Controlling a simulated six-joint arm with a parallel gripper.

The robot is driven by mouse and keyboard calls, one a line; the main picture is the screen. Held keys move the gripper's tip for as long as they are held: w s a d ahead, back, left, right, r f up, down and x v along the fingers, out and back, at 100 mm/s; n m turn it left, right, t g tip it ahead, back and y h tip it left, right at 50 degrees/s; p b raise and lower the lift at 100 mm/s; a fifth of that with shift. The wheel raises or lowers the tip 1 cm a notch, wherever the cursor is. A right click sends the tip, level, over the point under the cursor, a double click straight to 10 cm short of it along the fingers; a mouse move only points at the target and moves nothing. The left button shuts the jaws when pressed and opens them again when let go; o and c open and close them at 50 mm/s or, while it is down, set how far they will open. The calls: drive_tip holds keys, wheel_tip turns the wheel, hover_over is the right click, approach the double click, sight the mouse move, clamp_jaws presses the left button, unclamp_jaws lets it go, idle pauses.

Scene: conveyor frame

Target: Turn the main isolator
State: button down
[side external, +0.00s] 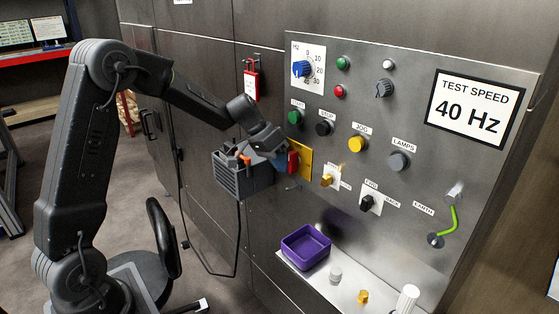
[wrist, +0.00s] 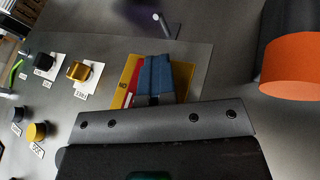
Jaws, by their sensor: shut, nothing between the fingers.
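The main isolator is a red handle (side external: 294,162) on a yellow plate (side external: 304,158), low at the left edge of the control panel. The handle looks roughly upright in the side view. My gripper (side external: 280,163) is at the isolator, its blue fingers closed together with nothing between them. In the wrist view the blue fingers (wrist: 155,72) lie right beside the red handle (wrist: 131,86) and partly cover it and the yellow plate (wrist: 117,90). I cannot tell whether they touch the handle.
A yellow key-like switch (side external: 327,180) and a black selector (side external: 367,203) are to the right. A purple tray (side external: 306,246) stands on the shelf below. A red padlock tag (side external: 252,85) hangs above.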

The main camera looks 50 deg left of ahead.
drive_tip(key=shift+s+d+f, duration=0.1)
drive_tip(key=shift+d, duration=0.1)
drive_tip(key=shift+r, duration=0.9)
drive_tip(key=s+a+r, duration=0.4)
drive_tip(key=a+r, duration=0.2)
drive_tip(key=a, duration=0.4)
drive_tip(key=s+d+r+y, duration=0.2)
drive_tip(key=s+d+r, duration=0.3)
drive_tip(key=s+d, duration=0.6)
drive_tip(key=s+d+f+y, duration=0.1)
drive_tip(key=s+d, duration=0.3)
drive_tip(key=s, duration=0.2)
drive_tip(key=s+d+f+n+t+y, duration=0.1)
drive_tip(key=s+d+f+y, duration=0.1)
drive_tip(key=s+d, duration=0.2)
drive_tip(key=s, duration=0.3)
drive_tip(key=shift+s+f, duration=0.2)
drive_tip(key=shift+f, duration=0.05)
